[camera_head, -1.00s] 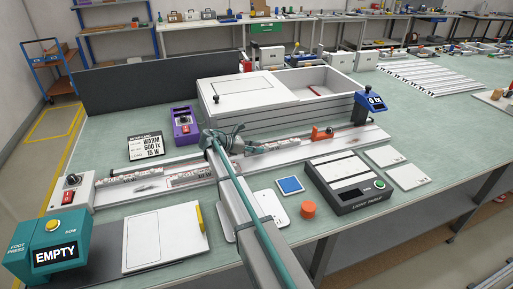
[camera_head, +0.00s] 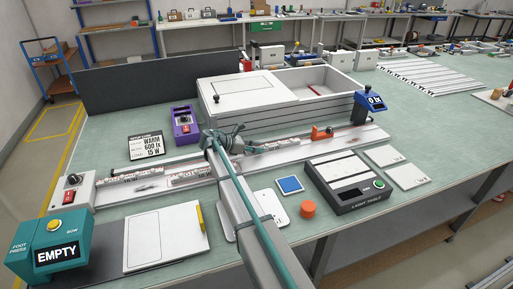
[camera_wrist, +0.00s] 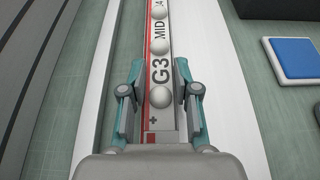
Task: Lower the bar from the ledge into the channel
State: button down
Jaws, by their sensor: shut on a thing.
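The bar (camera_wrist: 161,68) is a light strip with round white domes, a red edge and the letters "G3" and "MID". In the wrist view it runs lengthwise between the fingers of my gripper (camera_wrist: 160,100), which is shut on it near its "+" end. The channel (camera_wrist: 108,70) is the long pale fixture under and beside the bar; it also crosses the bench in the head view (camera_head: 350,141). I cannot tell ledge from channel floor under the bar, nor whether the bar touches either. In the head view my arm and gripper (camera_head: 224,140) hide part of it.
Other domed strips (camera_head: 135,174) lie along the fixture, with a red-orange block (camera_head: 322,133) further right. A light table (camera_head: 347,180) and blue pad (camera_head: 290,185) are in front.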

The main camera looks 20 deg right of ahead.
jog(key=c, duration=0.8)
grip_release()
jog(key=shift+o, duration=0.2)
jog(key=shift+a, duration=0.1)
